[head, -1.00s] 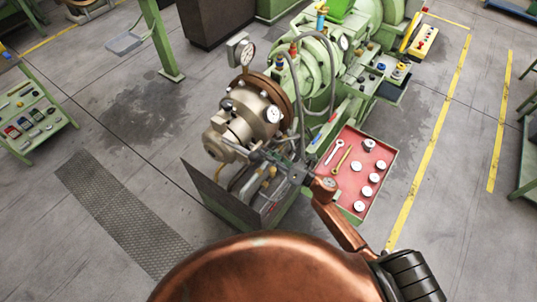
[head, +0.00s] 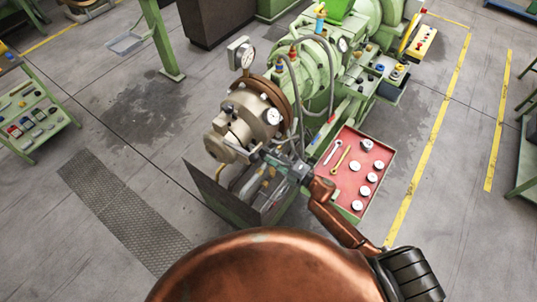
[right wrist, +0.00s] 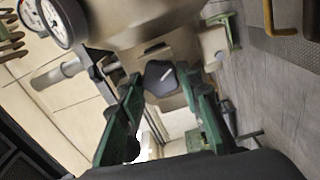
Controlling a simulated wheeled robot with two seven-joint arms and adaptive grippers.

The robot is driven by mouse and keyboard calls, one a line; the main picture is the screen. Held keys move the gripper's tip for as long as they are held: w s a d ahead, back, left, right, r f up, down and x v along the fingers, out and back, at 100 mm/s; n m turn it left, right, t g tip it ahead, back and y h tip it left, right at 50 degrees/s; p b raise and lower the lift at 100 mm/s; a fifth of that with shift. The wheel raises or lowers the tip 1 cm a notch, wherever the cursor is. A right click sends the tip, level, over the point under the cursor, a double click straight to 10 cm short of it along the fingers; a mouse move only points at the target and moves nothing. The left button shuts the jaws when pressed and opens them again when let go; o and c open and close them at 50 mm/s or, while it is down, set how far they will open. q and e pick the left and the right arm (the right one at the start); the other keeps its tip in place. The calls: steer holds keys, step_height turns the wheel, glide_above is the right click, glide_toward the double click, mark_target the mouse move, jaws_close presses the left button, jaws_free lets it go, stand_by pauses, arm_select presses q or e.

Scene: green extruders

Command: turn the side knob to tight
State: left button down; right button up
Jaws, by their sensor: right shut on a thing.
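The mark lies at a slant in that picture. My right gripper (right wrist: 163,86) has its green fingers on either side of the knob, shut on it. In the head view, my right gripper (head: 272,158) is small and low beside the tan extruder head (head: 250,112). The knob cannot be made out there. My left gripper is not in view.
A pressure gauge (right wrist: 65,20) and a metal rod (right wrist: 58,76) are close to the gripper. A dark panel (head: 216,190) stands in front of the extruder. A red tray (head: 362,165) with tools and round pieces lies to the right. Grey floor is open at left.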

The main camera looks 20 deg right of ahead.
steer(key=m+p, duration=0.2)
steer(key=m, duration=0.3)
steer(key=shift+m, duration=0.4)
stand_by(0.4)
steer(key=o, duration=1.2)
steer(key=shift+c, duration=0.2)
steer(key=shift+d, duration=0.1)
steer(key=v, duration=1.2)
